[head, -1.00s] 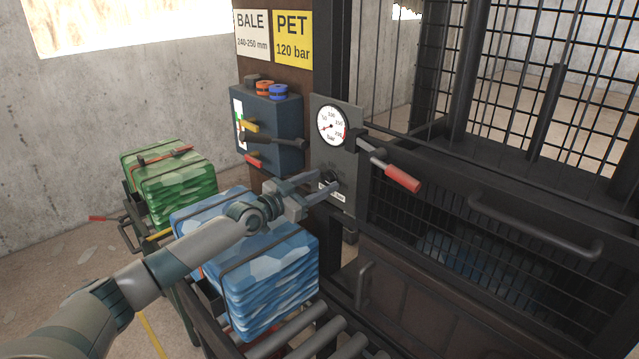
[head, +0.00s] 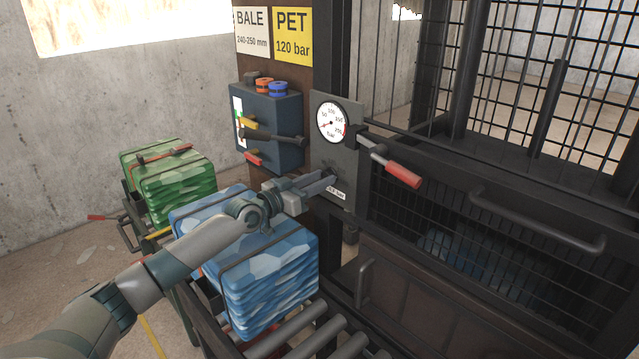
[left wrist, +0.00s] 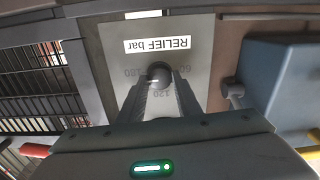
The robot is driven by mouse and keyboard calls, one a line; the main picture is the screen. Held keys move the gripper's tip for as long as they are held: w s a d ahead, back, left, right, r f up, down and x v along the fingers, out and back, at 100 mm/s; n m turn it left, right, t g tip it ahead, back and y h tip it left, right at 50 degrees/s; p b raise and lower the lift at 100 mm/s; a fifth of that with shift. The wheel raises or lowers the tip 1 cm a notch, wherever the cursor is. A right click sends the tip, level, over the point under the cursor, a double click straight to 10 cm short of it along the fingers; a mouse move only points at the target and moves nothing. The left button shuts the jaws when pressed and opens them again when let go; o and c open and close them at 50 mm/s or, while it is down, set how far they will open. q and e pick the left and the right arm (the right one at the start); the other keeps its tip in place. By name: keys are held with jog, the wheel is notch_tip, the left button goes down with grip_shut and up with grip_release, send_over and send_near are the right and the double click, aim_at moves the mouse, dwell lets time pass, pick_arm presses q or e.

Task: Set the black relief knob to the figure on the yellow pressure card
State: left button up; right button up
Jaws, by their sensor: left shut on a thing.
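The yellow pressure card (head: 292,38) reads "PET 120 bar" and hangs on the brown post. The black relief knob (left wrist: 159,70) sits on a grey panel (head: 349,188) below the pressure gauge (head: 332,122). My left gripper (head: 328,182) is at that panel, its fingers closed on the knob; it also shows in the left wrist view (left wrist: 161,88). I cannot read the knob's setting. The fingers mostly hide the knob in the head view. My right gripper is out of view.
A red-handled lever (head: 402,174) sticks out right of the gauge. A blue box (head: 272,125) with tape rolls on top stands left of the panel. A blue bale (head: 270,285) lies below my left arm, and a green bale (head: 170,180) lies further left.

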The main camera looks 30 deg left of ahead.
pick_arm(q)
jog(key=n, duration=1.2)
jog(key=shift+a+n+p, duration=0.1)
jog(key=shift+n+p, duration=0.2)
jog(key=shift+n, duration=0.1)
jog(key=n+p, duration=0.1)
jog(key=n, duration=0.2)
jog(key=shift+n+p, duration=0.3)
jog(key=shift+n, duration=0.1)
jog(key=shift+f, duration=0.1)
jog(key=shift+n, duration=0.3)
jog(key=o, duration=1.1)
jog(key=shift+c, duration=0.2)
jog(key=shift+s, duration=0.1)
